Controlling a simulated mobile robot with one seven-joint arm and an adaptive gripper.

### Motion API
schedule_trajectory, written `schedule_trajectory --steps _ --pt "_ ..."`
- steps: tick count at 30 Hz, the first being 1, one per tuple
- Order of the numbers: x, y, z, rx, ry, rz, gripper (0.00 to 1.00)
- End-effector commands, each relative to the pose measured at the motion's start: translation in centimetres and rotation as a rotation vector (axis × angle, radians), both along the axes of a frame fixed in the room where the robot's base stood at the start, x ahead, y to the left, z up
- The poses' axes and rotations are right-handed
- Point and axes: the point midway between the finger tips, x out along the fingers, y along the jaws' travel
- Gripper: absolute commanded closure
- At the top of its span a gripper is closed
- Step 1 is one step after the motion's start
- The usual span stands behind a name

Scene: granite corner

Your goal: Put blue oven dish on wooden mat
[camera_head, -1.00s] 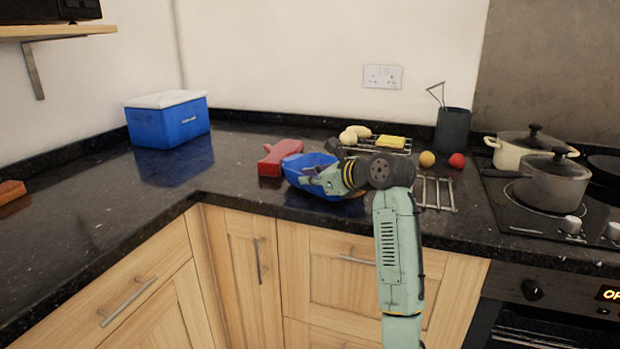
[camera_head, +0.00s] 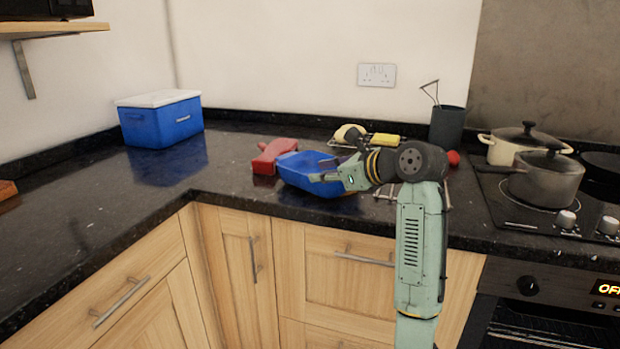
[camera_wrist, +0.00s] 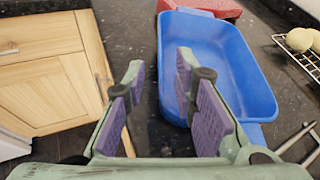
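The blue oven dish (camera_head: 298,180) sits on the dark counter near its inner corner. In the wrist view the dish (camera_wrist: 235,62) fills the upper right, upright and empty. My gripper (camera_head: 321,170) is at the dish's right side in the head view. In the wrist view my gripper (camera_wrist: 158,75) is open, its right finger overlapping the dish and its left finger over counter. The near dish wall appears between the fingers; I cannot tell whether they touch it. A brown wooden piece (camera_head: 7,189) is cut off at the left edge; it may be the mat.
A red object (camera_head: 270,157) lies close behind the dish. A metal rack with food (camera_head: 385,140), a dark utensil pot (camera_head: 447,126) and a hob with pans (camera_head: 545,178) are to the right. A blue cool box (camera_head: 160,122) stands back left. The left counter is mostly clear.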

Motion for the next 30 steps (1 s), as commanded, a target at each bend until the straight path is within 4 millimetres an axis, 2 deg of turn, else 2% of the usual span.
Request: schedule_trajectory --steps 3,9,17,20,23,26,27,29,30 --pt "-1.5 -1.5 0.9 -0.001 -0.003 -0.002 0.75" --pt "-3.0 -3.0 1.7 -0.001 -0.002 0.0 0.75" --pt "-3.3 -3.2 1.9 -0.001 -0.001 0.0 0.75" --pt "-3.1 -2.3 2.0 -0.014 -0.026 0.012 0.75" --pt "-2.2 1.6 2.5 -0.08 -0.16 0.062 0.75" --pt "-1.7 9.0 3.9 -0.212 -0.441 0.146 0.75" --pt "-2.0 12.8 4.8 -0.276 -0.59 0.178 0.75" --pt "-3.3 18.4 6.5 -0.378 -0.835 0.215 0.75" --pt "-4.7 22.0 7.7 -0.445 -1.003 0.227 0.75"
